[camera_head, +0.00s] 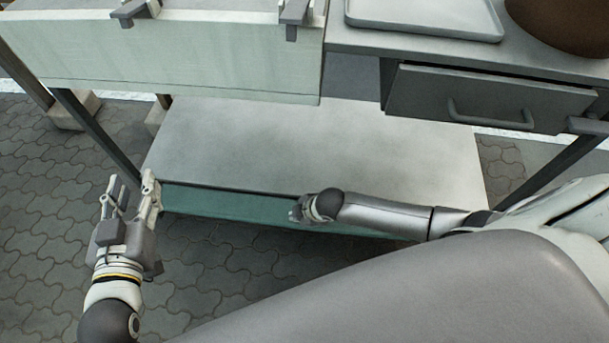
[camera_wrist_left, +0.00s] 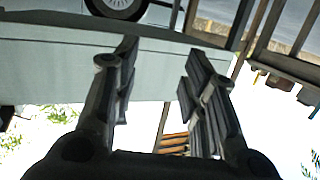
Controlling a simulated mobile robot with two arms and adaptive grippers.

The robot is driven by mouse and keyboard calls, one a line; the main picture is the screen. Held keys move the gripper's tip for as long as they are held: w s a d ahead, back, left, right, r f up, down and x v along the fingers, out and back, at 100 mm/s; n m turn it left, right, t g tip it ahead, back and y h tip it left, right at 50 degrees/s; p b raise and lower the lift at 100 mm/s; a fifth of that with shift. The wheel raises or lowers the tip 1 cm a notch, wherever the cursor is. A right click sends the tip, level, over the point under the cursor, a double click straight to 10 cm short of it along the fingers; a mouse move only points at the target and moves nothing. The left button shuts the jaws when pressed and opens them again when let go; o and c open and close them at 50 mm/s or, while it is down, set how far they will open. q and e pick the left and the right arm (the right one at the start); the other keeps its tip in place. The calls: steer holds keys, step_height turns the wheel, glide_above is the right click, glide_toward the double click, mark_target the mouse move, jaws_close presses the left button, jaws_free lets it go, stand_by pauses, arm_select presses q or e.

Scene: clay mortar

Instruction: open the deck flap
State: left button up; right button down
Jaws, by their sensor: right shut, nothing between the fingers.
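The deck flap, which I take to be the pale green-white panel (camera_head: 170,62), hangs along the front left of the grey bench. Two dark brackets sit at its top edge, one at left (camera_head: 135,11) and one at right (camera_head: 293,14). My left gripper (camera_head: 131,184) is open and empty, below and in front of the panel's lower edge, apart from it. The panel also shows beyond its spread fingers in the left wrist view (camera_wrist_left: 50,70). My right gripper (camera_head: 299,210) is shut and empty, low over the lower shelf's front edge, partly hidden by its wrist.
A drawer with a bar handle (camera_head: 490,112) is at the right under the bench top. A pale tray (camera_head: 425,17) and a brown rounded vessel (camera_head: 565,22) stand above it. A wide lower shelf (camera_head: 300,145) lies below. Dark bench legs (camera_head: 95,135) stand at left.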

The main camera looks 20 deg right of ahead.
arm_select(q)
steer(key=shift+s+a+f+g, duration=0.1)
steer(key=shift+s+f+g, duration=0.05)
steer(key=shift+f+g, duration=0.2)
steer(key=shift+f, duration=0.1)
arm_select(e)
steer(key=shift+f, duration=0.1)
